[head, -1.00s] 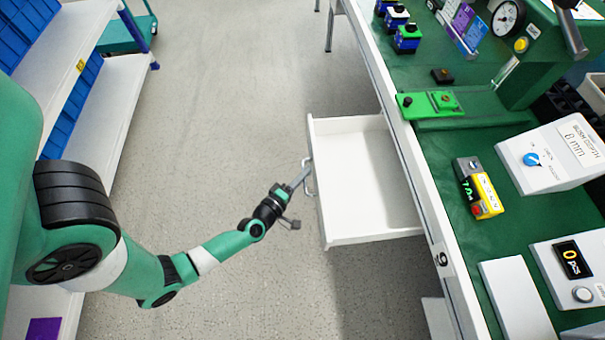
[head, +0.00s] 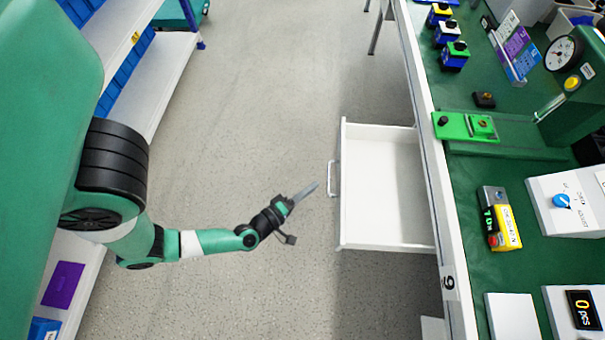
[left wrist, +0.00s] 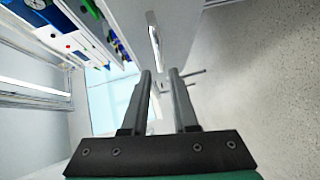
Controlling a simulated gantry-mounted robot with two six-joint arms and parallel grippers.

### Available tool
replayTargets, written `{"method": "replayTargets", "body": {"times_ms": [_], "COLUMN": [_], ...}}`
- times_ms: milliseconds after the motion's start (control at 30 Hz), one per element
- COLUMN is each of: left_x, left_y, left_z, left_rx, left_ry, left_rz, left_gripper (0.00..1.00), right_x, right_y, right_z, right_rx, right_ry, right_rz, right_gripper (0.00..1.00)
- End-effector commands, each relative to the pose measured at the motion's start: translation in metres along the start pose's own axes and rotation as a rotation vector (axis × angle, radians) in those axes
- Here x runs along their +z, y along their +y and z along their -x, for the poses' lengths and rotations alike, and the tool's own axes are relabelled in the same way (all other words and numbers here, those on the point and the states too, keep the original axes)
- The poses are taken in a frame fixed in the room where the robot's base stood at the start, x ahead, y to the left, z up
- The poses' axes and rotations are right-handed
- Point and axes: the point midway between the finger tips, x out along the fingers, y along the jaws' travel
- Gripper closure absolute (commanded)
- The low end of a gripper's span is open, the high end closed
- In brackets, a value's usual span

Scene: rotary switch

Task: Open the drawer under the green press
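The white drawer (head: 385,195) stands pulled out from the bench below the green press (head: 575,110), and its inside looks empty. Its metal handle (head: 331,179) is on the front face, toward my left arm. My left gripper (head: 312,189) is just left of the handle, apart from it. In the left wrist view the two fingers (left wrist: 162,75) are spread with nothing gripped between them. The handle (left wrist: 154,42) shows beyond the fingertips on the drawer front (left wrist: 180,30). My right gripper is not in view.
The bench top (head: 470,220) holds a yellow-grey device (head: 500,218), a white box with a blue knob (head: 565,203) and a counter display (head: 582,310). A shelf (head: 160,85) with blue bins stands at the left. The floor (head: 260,120) between is clear.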

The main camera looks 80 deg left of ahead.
Motion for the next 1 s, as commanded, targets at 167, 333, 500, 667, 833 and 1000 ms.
{"method": "replayTargets", "body": {"times_ms": [167,333,500,667,833,1000], "left_x": [0.003,0.001,-0.001,-0.001,-0.001,-0.001], "left_y": [0.004,0.002,0.000,0.000,0.000,0.001], "left_z": [0.023,0.033,0.035,0.035,0.035,0.035], "left_rx": [0.002,0.001,0.000,0.000,0.000,0.000], "left_ry": [-0.009,-0.004,0.001,0.002,0.002,0.002], "left_rz": [0.003,0.000,0.000,0.000,0.000,0.000], "left_gripper": [0.73,0.73,0.73,0.73,0.73,0.73], "right_x": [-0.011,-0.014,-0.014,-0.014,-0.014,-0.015], "right_y": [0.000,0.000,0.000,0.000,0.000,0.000], "right_z": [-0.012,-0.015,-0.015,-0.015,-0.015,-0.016], "right_rx": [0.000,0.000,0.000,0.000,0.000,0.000], "right_ry": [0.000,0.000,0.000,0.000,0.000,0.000], "right_rz": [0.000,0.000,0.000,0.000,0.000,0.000], "right_gripper": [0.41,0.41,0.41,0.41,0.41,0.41]}}
